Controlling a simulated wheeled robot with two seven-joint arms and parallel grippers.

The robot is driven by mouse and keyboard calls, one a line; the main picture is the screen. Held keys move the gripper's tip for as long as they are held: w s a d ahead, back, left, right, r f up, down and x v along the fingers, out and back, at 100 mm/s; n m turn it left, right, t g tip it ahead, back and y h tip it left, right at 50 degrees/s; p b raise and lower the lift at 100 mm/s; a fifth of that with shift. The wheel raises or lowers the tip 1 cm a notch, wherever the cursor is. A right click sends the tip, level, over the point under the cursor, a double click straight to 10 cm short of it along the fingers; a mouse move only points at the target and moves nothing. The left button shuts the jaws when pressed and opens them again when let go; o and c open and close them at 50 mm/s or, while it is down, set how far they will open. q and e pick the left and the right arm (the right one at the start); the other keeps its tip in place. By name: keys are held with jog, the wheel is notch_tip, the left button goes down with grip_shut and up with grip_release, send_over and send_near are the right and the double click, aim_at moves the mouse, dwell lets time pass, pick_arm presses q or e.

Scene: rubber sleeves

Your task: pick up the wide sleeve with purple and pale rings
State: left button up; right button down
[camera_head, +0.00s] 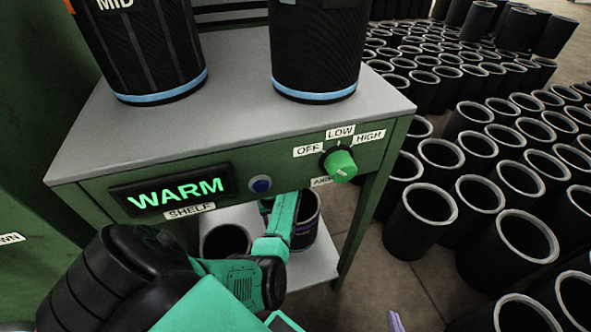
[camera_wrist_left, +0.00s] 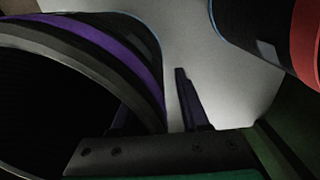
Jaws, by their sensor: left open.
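The wide sleeve with purple and pale rings fills the left of the left wrist view, with its purple ring (camera_wrist_left: 128,52) and greyish ring beside its dark open mouth. In the head view it stands on the lower shelf (camera_head: 308,212), partly hidden by my left arm. My left gripper (camera_wrist_left: 155,108) is open at the sleeve's rim. One finger overlaps the sleeve and the other is to its right. I cannot tell whether they touch it. Of my right gripper, only a small purple tip (camera_head: 395,321) shows at the bottom edge of the head view; its opening is hidden.
A second dark sleeve (camera_head: 226,243) stands on the lower shelf (camera_head: 318,262). A red-banded sleeve (camera_wrist_left: 304,45) is at the upper right of the wrist view. The upper shelf (camera_head: 235,75) overhangs my left arm. Many black sleeves (camera_head: 427,208) crowd the floor at right.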

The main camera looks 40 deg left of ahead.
pick_arm(q)
grip_shut()
dwell(1.4)
